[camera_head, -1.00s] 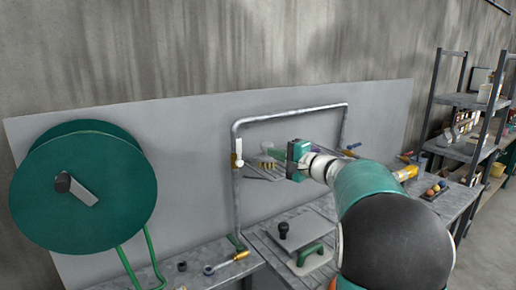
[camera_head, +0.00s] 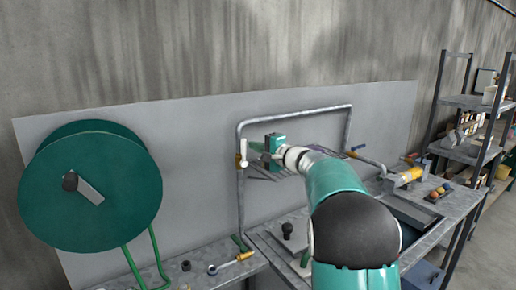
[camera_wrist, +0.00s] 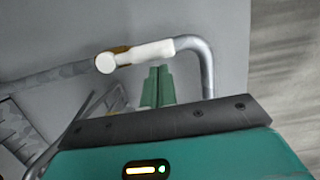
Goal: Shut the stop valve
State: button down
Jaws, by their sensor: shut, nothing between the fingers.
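The stop valve has a brass body and a white lever (camera_head: 243,158). It sits on the left upright of the grey bent pipe (camera_head: 240,200). The lever lies roughly along the pipe, and the wrist view shows it large near the top centre (camera_wrist: 148,53). My gripper (camera_head: 259,147) is just right of the lever in the head view. Its green fingers (camera_wrist: 157,86) are shut and empty, and appear close below the lever in the wrist view. I cannot tell whether they touch it.
A green reel (camera_head: 90,190) stands at left. A grey panel (camera_head: 190,130) backs the pipe. A wrench-like tool (camera_head: 232,263) lies on the bench. Shelves (camera_head: 465,125) stand at far right.

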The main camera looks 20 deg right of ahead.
aim_at(242, 148)
jog(key=shift+a+r+n, duration=0.15)
jog(key=shift+a+n, duration=0.25)
jog(key=shift+n, duration=0.3)
jog(key=shift+s+a+r+n+g+h, duration=0.2)
jog(key=shift+a+n, duration=0.25)
jog(key=shift+n, duration=0.2)
jog(key=shift+s+a+r+n+g+h, duration=0.1)
jog(key=shift+a+n+g, duration=0.1)
jog(key=shift+a+n, duration=0.35)
jog(key=a+n, duration=0.1)
jog(key=n, duration=0.1)
jog(key=a+n+h, duration=0.1)
jog(key=n, duration=0.1)
jog(key=shift+s+a+f+g, duration=0.2)
jog(key=shift+g, duration=0.2)
jog(key=shift+s+a+f+n+h, duration=0.2)
jog(key=shift+a+f+n+h, duration=0.4)
jog(key=shift+a+f+n, duration=0.6)
jog(key=shift+s+a+f+n+h, duration=0.2)
jog(key=shift+a+f+n+h, duration=0.55)
jog(key=shift+n, duration=0.75)
jog(key=shift+a, duration=0.15)
